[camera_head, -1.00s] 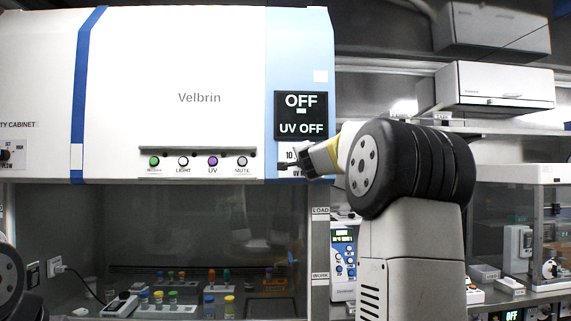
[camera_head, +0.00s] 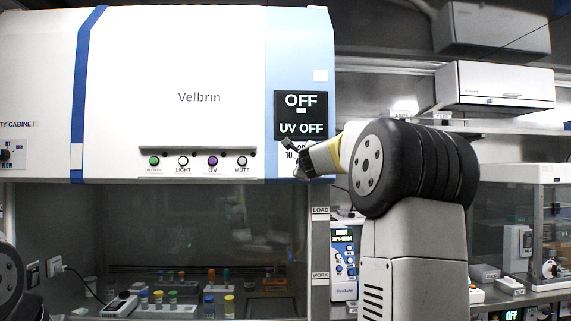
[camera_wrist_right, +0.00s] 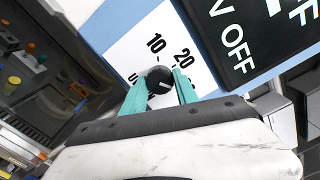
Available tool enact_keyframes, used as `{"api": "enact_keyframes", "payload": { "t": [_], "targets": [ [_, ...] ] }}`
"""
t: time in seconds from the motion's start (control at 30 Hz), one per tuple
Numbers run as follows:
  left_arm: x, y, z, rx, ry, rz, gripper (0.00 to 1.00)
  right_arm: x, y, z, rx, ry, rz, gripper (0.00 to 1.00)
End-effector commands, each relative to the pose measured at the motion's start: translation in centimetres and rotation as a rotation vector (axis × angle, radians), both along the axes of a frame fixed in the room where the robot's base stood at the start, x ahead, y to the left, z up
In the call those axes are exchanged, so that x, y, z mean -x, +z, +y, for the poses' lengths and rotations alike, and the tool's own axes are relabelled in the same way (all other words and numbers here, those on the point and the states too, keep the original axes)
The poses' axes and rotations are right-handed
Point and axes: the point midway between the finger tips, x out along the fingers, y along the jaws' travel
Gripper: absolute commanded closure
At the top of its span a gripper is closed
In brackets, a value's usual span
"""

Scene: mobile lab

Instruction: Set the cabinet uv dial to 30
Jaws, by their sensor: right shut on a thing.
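The UV dial is a small round black knob (camera_wrist_right: 159,80) on a white scale plate (camera_wrist_right: 125,55), low on the cabinet's blue panel. The wrist view shows the numbers 10 and 20 on the plate; other numbers are hidden. A pale mark shows on the knob, but which number it points at I cannot tell. My right gripper (camera_wrist_right: 160,84) has its teal fingers on both sides of the knob, shut on it. In the head view this gripper (camera_head: 292,160) is tilted at the panel and hides the knob. My left gripper is out of view.
The display (camera_head: 301,115) above the dial reads OFF and UV OFF. A row of buttons (camera_head: 198,161) lies left of the dial on the cabinet front (camera_head: 190,60). Below is the open work area with several small capped vials. A blue-fronted device (camera_head: 343,262) stands right of the cabinet.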

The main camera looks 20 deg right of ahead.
Motion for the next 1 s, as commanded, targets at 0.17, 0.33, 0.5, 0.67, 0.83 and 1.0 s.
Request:
{"api": "enact_keyframes", "payload": {
  "t": [0.17, 0.33, 0.5, 0.67, 0.83, 1.0],
  "targets": [
    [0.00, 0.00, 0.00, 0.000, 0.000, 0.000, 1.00, -0.04, -0.27, -0.03, -0.052, 0.000, -0.007, 1.00],
    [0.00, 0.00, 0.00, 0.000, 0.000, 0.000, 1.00, -0.04, -0.28, -0.04, -0.072, 0.000, -0.012, 1.00],
    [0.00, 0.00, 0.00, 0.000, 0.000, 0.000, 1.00, -0.05, -0.31, -0.05, -0.076, 0.000, -0.013, 1.00],
    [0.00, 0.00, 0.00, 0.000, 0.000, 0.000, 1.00, -0.05, -0.33, -0.04, -0.076, 0.000, -0.012, 1.00],
    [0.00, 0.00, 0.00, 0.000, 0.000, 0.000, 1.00, -0.04, -0.28, -0.03, -0.075, 0.000, -0.013, 0.43],
    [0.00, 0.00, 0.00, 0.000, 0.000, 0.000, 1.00, -0.03, -0.17, -0.02, -0.074, 0.000, -0.015, 0.43]
  ]
}}
